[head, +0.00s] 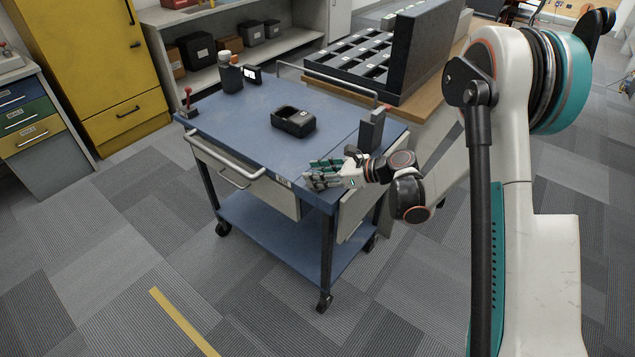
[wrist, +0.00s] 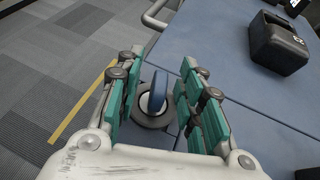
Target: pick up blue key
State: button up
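In the wrist view, a small upright blue piece (wrist: 157,92), which looks like the blue key, stands on a round grey base (wrist: 153,118). It is between the teal-padded fingers of my gripper (wrist: 163,66). A gap shows on each side, so the fingers look open around it. In the head view, my gripper (head: 318,177) is low over the near right corner of the blue-topped cart (head: 235,128). The key cannot be made out there; my gripper appears to cover it.
A black open container (head: 293,122) sits mid-cart. A dark bottle (head: 231,78) and a small box with a lit face (head: 251,75) stand at the back. A dark upright block (head: 371,130) stands near my wrist. Metal handles (head: 228,168) edge the cart.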

grip_shut()
dwell(0.3)
